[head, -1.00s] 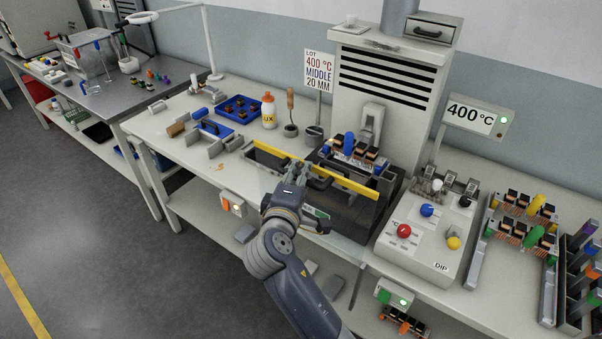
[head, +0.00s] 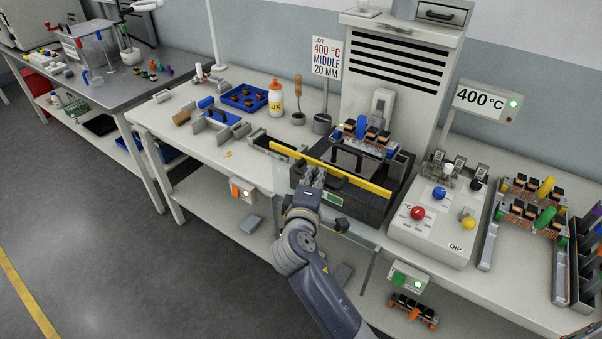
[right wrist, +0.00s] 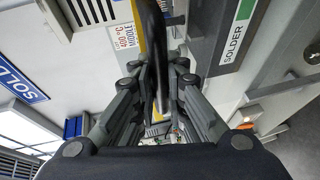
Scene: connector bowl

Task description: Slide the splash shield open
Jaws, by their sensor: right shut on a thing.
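The splash shield is a clear panel with a yellow strip (head: 345,176) along its top edge. It stands across the front of the dark solder pot (head: 360,207). My right gripper (head: 313,178) is at the shield's front, just below the strip and left of its middle. In the right wrist view my right gripper's fingers (right wrist: 161,95) are shut on a dark upright bar (right wrist: 155,40), the shield's handle. The handle is hidden behind the fingers in the head view. My left gripper is not in view.
A dark rail (head: 262,142) shows left of the strip. A loaded board (head: 362,136) sits above the pot. A control box (head: 440,220) stands close on the right.

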